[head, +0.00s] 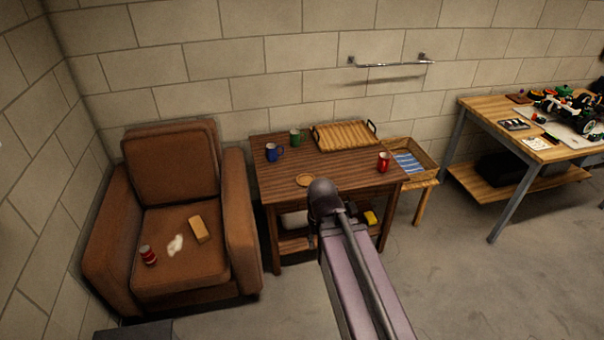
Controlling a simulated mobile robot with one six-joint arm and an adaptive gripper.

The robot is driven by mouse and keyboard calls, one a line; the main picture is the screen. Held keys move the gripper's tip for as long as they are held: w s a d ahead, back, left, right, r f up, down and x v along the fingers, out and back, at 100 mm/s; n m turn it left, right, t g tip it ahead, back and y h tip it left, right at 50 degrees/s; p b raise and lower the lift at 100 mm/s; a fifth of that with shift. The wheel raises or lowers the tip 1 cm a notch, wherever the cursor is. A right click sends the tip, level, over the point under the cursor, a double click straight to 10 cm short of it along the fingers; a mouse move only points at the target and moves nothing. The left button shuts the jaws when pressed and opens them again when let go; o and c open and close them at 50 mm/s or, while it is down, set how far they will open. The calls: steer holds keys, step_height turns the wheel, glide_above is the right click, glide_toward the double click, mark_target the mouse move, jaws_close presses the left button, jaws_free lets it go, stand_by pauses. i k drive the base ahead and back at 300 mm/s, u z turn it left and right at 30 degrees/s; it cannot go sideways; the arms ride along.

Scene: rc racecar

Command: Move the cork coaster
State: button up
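The cork coaster (305,180) is a small round tan disc lying flat near the front edge of the dark wooden table (340,170). My arm reaches up from the bottom of the head view, and its rounded dark end overlaps the table's front edge, just right of the coaster in the picture. My gripper's fingers are hidden behind the arm, so their opening cannot be seen. Whether anything touches the coaster cannot be told.
A brown armchair (172,178) is at left. A workbench (478,108) with an RC car (570,107) is at right. Concrete floor (450,270) is clear at lower right.

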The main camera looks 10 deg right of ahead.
mark_target(303, 180)
steer(key=u, duration=0.25)
steer(key=i, duration=0.65)
steer(key=u, duration=2)
steer(key=i, duration=0.15)
steer(key=z, duration=0.75)
